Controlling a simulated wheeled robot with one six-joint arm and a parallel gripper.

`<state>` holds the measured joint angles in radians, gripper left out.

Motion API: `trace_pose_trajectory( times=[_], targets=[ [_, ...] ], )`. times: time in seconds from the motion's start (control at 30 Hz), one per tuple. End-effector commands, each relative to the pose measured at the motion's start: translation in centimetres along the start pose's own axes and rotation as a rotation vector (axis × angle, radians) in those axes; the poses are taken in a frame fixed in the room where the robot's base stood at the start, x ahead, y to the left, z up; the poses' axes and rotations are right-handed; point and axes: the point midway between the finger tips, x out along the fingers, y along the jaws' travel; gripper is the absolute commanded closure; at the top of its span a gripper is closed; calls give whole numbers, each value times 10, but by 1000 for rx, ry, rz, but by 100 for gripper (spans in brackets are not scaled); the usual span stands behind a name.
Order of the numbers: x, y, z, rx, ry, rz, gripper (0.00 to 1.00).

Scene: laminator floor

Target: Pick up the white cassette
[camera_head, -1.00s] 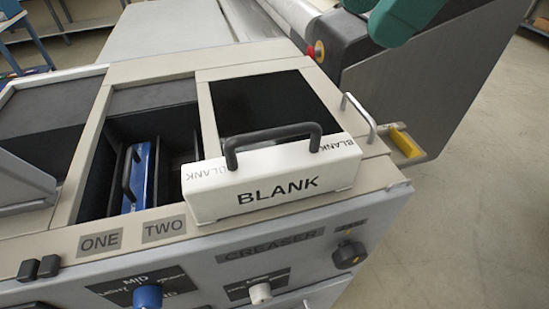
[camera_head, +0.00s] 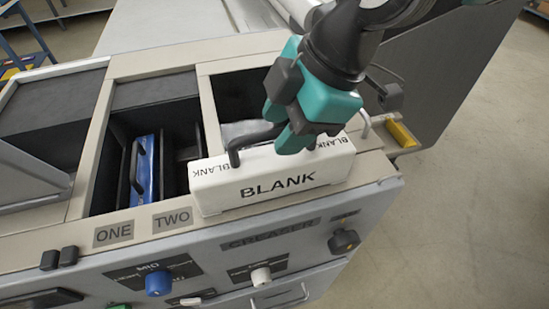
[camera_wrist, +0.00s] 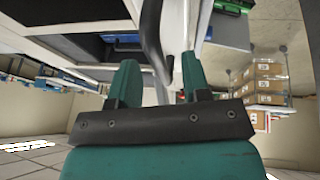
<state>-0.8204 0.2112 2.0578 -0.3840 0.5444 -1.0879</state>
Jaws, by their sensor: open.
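The white cassette (camera_head: 270,182), marked BLANK, lies across the front rim of the machine, right of the slots labelled ONE and TWO. Its black handle (camera_head: 250,142) stands up from its top, with the right part hidden behind my gripper. My teal gripper (camera_head: 296,145) is over the cassette's right half at the handle. In the wrist view the two teal fingers (camera_wrist: 160,82) are apart, with the dark handle (camera_wrist: 153,40) showing between them. Whether the fingers touch the handle or the cassette cannot be told.
A blue cassette (camera_head: 146,168) with a black handle stands in the slot at left. Knobs line the front panel (camera_head: 280,240). A yellow block (camera_head: 402,135) and a metal bar (camera_head: 364,123) are at the right. Open floor lies to the right.

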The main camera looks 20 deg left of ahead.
Motion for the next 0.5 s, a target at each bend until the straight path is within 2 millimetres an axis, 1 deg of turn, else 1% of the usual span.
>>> trace_pose_trajectory(
  times=[0.1,0.2,0.4,0.47,0.5],
  targets=[
    [13,0,-1,0,0,-4,56],
    [19,0,-1,0,0,0,56],
    [20,0,0,0,1,1,56],
    [20,0,0,0,1,1,70],
    [20,0,0,0,1,1,79]
  ],
)
